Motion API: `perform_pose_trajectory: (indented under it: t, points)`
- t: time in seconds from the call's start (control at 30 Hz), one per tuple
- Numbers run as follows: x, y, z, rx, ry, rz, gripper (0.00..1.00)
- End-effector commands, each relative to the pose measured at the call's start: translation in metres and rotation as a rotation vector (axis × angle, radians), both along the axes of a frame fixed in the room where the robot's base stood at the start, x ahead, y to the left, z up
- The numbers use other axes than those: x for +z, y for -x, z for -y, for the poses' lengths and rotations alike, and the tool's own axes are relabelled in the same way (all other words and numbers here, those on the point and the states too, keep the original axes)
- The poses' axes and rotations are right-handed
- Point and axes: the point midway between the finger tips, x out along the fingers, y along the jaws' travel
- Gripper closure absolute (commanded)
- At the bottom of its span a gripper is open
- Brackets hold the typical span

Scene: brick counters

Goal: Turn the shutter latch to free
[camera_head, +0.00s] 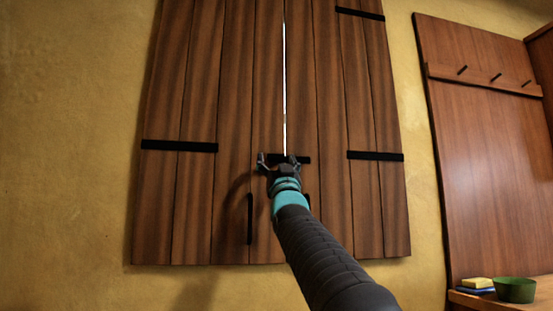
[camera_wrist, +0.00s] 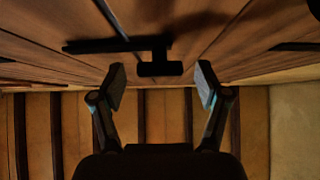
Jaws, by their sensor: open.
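Two brown plank shutter leaves (camera_head: 232,100) hang closed, with a thin bright gap between them. The shutter latch (camera_head: 304,160) is a black bar lying level across the lower end of that gap, partly hidden by my gripper (camera_head: 279,159). In the wrist view the latch (camera_wrist: 159,68) shows a dark block between and just beyond the two fingertips of my gripper (camera_wrist: 161,86), with a longer dark bar running left behind it. The fingers are spread apart, and visible space remains on both sides of the block. I cannot see contact.
A black upright handle (camera_head: 249,219) stands on the left leaf; another is mostly behind my arm. Black hinge straps (camera_head: 180,146) cross the leaves. At right are a peg board (camera_head: 484,79), a green bowl (camera_head: 515,290) and a yellow sponge (camera_head: 478,283).

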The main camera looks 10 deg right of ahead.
Motion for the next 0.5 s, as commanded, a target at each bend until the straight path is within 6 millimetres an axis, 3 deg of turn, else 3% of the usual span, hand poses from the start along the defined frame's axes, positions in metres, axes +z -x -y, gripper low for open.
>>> perform_pose_trajectory:
  t: [0.23, 0.27, 0.5]
  points:
    - [0.0004, -0.0002, 0.0001, 0.0, 0.0, 0.0, 0.25]
    - [0.0004, -0.0002, 0.0001, 0.0, 0.0, 0.0, 0.3]
    - [0.0004, -0.0001, 0.0, 0.0, 0.0, 0.0, 0.9]
